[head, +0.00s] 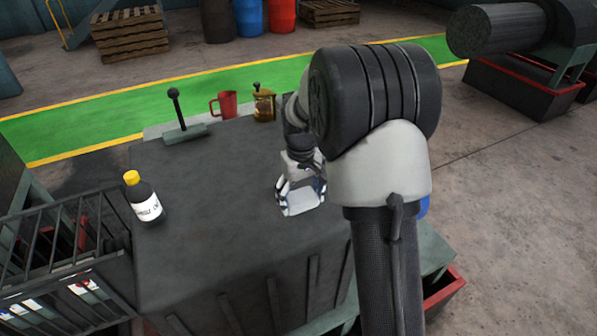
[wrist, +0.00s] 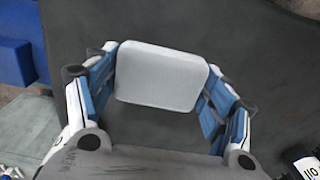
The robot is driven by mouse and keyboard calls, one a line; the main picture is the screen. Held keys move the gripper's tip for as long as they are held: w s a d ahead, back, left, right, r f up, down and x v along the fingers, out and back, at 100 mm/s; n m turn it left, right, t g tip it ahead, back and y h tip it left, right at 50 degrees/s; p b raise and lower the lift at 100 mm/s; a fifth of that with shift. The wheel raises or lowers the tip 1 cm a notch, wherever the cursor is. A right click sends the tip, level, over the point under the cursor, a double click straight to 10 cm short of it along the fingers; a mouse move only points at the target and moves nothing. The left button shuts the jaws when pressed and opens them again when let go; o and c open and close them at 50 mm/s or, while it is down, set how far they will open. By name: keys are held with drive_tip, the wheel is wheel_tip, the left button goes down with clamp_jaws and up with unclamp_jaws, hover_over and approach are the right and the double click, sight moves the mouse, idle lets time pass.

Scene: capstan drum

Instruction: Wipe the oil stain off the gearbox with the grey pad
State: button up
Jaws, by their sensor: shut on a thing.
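The grey pad (wrist: 160,76) is a pale rounded block held between the blue-lined fingers of my gripper (wrist: 158,85) in the wrist view. In the head view my gripper (head: 301,196) is low over the right part of the dark gearbox top (head: 215,230), with the pad (head: 304,197) between its fingers. I cannot tell whether the pad touches the surface. The gearbox top also shows in the wrist view (wrist: 255,60). No distinct oil stain shows; the pad and my arm hide part of the top.
A dark bottle with a yellow cap (head: 144,198) stands at the left of the gearbox top. A lever (head: 180,115), a red mug (head: 225,104) and an amber oil can (head: 263,103) are along the far edge. A dark railing (head: 70,245) is at the left. The middle of the top is clear.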

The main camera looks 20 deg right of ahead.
drive_tip(key=r, duration=0.1)
drive_tip(key=p, duration=0.1)
drive_tip(key=r, duration=0.1)
drive_tip(key=shift+w+d+r, duration=0.1)
drive_tip(key=shift+d+r, duration=0.15)
drive_tip(key=shift+r, duration=0.1)
drive_tip(key=shift+r+p, duration=0.85)
drive_tip(key=shift+r, duration=0.1)
